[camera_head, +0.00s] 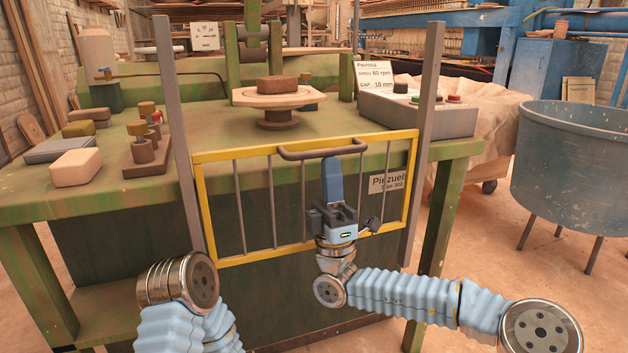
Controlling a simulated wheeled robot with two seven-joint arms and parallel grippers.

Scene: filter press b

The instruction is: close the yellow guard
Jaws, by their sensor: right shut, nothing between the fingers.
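The yellow guard (201,205) is a yellow frame with grey vertical bars and a brown handle bar (322,149) along its top. It stands low, in front of the green bench's front edge, between two grey upright posts, which rise well above it. My right gripper (331,165) is shut and empty in front of the guard's middle. Its blue fingers point up, with their tips just below the handle; I cannot tell whether they touch it. My left arm shows at the lower left, but its gripper is not in view.
On the green bench (222,138) stand a round pedestal with a brown block (277,85), a control box (415,115) with buttons, and a pale block (76,167) at the left. A blue tub (575,165) stands at the right. The space above the guard between the posts is open.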

